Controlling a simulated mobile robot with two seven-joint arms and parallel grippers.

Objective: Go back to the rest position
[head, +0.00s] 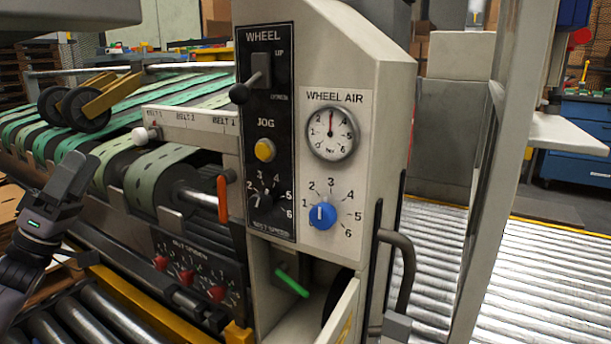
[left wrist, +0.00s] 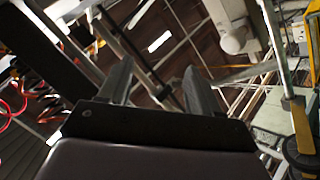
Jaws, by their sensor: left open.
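My left gripper (head: 75,172) is at the left of the head view, raised in front of the green belts and apart from the machine panel. In the left wrist view its two fingers (left wrist: 160,88) stand apart with nothing between them. My right gripper shows in neither view. The grey control panel (head: 385,85) stands in the middle of the head view, with a black wheel lever (head: 248,85), a yellow jog button (head: 265,150), an air gauge (head: 331,133) and a blue knob (head: 322,215).
Green striped belts (head: 150,165) run behind my left gripper. An orange handle (head: 222,198) and a curved grey handle (head: 402,270) stick out from the machine. A roller conveyor (head: 540,285) lies at the right, past a grey post (head: 500,170). A blue cabinet (head: 590,135) stands behind.

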